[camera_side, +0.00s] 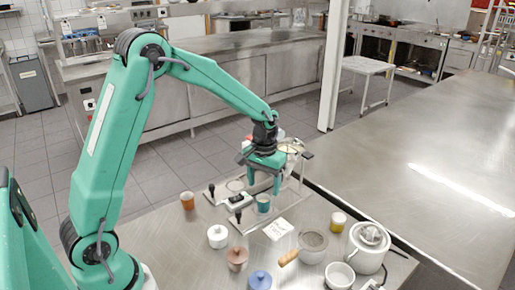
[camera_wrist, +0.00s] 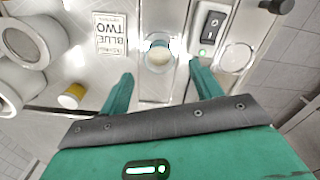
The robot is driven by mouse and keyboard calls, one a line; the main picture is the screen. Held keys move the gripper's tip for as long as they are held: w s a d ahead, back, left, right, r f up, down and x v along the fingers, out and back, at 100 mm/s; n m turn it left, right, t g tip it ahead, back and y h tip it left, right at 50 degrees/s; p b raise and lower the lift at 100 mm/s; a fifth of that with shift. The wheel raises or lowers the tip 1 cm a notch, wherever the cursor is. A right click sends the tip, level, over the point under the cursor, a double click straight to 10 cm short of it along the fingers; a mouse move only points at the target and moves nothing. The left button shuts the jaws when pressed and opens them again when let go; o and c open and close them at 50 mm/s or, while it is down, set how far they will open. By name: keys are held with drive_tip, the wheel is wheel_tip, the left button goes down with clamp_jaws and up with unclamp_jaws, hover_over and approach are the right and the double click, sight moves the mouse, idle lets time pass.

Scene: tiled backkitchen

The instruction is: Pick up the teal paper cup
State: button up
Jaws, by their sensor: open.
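The teal paper cup (camera_side: 263,203) stands upright on the steel counter in the side view. In the wrist view the cup (camera_wrist: 159,58) shows from above as a round, pale opening, beyond my fingertips and between their lines. My gripper (camera_side: 263,191) is open and points down, its fingers right above or around the cup's top; I cannot tell which. In the wrist view the two teal fingers (camera_wrist: 160,70) are apart with nothing held between them. Contact with the cup does not show.
A switch box (camera_side: 239,200) sits close left of the cup, a printed card (camera_side: 278,229) in front. An orange cup (camera_side: 187,201), white jar (camera_side: 217,237), brown jar (camera_side: 237,259), blue jar (camera_side: 260,281), yellow cup (camera_side: 338,222), mortar (camera_side: 313,247) and white cooker (camera_side: 368,250) stand around.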

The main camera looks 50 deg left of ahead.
sight(263, 198)
drive_tip(key=shift+f, duration=0.6)
drive_tip(key=shift+f, duration=0.1)
drive_tip(key=shift+f, duration=2.5)
drive_tip(key=shift+c, duration=0.5)
drive_tip(key=c, duration=1.1)
drive_tip(key=shift+r, duration=0.15)
